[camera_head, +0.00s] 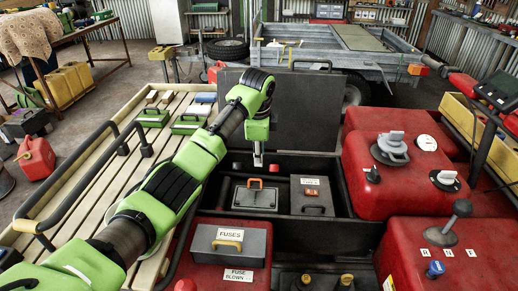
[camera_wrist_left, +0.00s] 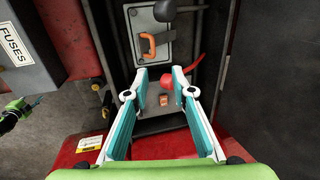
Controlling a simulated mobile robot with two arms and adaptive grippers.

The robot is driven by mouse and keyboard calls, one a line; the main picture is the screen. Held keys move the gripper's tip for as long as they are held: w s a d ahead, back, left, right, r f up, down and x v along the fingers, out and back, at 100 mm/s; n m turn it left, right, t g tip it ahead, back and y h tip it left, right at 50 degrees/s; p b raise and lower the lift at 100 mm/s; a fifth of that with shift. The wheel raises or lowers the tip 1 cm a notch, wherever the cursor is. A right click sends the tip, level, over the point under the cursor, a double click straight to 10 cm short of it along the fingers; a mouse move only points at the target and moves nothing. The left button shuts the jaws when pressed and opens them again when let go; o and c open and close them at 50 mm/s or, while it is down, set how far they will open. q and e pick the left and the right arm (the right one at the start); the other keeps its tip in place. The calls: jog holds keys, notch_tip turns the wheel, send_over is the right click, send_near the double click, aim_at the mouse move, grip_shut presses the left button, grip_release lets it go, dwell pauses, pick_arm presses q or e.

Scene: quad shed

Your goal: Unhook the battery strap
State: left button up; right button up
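My left gripper (camera_head: 258,160) hangs over the open dark bay in the head view. In the left wrist view it (camera_wrist_left: 163,85) is open, its teal-lined fingers apart with nothing held. A red ball-shaped part (camera_wrist_left: 168,82) with a red cable or strip and a small orange piece (camera_wrist_left: 164,99) show between and just beyond the fingertips; contact is not visible. A grey box (camera_head: 256,200) with an orange handle-like loop (camera_head: 255,182) sits in the bay. The loop also shows in the left wrist view (camera_wrist_left: 152,44). I cannot tell which part is the battery strap.
A grey FUSES box (camera_head: 228,243) stands at the bay's near edge. A labelled grey box (camera_head: 312,196) sits right in the bay. The dark raised lid (camera_head: 310,105) stands behind. Red body panels (camera_head: 375,195) with a lever and caps flank the right; a slatted rack (camera_head: 95,190) is left.

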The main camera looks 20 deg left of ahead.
pick_arm(q)
jog(key=shift+v, duration=1.35)
